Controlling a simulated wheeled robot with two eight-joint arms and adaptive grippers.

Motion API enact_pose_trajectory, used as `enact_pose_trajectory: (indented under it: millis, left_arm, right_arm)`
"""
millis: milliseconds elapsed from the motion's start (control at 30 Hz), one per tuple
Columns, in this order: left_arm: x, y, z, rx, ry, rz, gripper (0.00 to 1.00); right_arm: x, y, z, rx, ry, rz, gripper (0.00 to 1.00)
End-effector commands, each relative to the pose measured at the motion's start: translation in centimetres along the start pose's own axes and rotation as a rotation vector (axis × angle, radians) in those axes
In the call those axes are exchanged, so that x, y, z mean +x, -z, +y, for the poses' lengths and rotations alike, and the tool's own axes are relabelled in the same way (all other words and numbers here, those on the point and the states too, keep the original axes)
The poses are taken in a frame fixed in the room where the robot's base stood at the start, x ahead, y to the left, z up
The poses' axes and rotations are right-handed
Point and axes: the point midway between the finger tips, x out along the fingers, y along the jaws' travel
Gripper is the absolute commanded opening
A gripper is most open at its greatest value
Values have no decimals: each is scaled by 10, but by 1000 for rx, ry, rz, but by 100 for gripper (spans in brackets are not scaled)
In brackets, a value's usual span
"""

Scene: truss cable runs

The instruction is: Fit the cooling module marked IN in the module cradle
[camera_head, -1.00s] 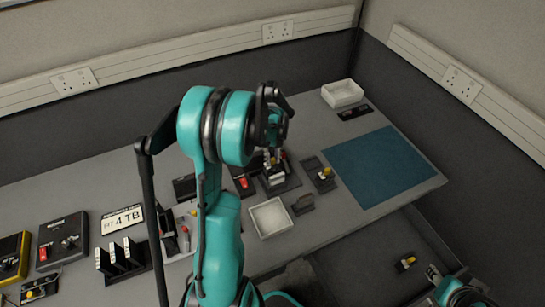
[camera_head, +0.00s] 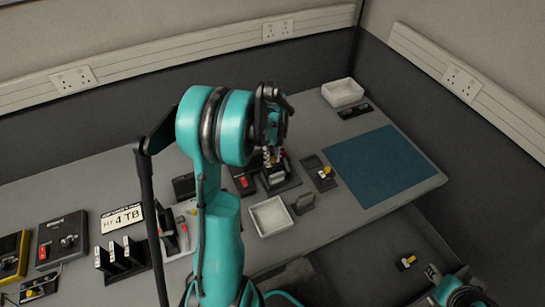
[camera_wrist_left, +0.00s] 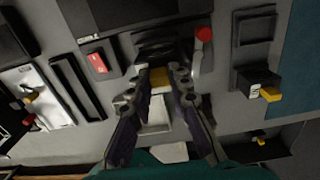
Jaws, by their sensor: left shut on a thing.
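My left gripper (camera_head: 270,158) is over the middle of the bench, partly hidden behind my own arm in the head view. In the left wrist view the fingers of this gripper (camera_wrist_left: 160,78) are closed on a small block with a yellow part (camera_wrist_left: 159,80), which I take to be a cooling module. Its marking cannot be read. A black holder (camera_head: 283,184) stands just below the gripper and may be the module cradle. I cannot tell whether the held block touches it. My right gripper (camera_head: 433,273) is at the lower right; its jaw state is unclear.
An open white tray (camera_head: 270,216) is in front of the holder. A black holder with a yellow-topped piece (camera_head: 325,174) sits to its right. A red switch box (camera_head: 243,180) is to its left. A blue mat (camera_head: 380,166) lies clear on the right.

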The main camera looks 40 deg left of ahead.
Motion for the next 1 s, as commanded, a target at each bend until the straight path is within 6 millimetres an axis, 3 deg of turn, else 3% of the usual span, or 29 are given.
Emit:
enact_pose_trajectory:
  millis: [1000]
  left_arm:
    - [12, 0, 0, 0, 0, 0, 0]
  right_arm:
    - [9, -6, 0, 0, 0, 0, 40]
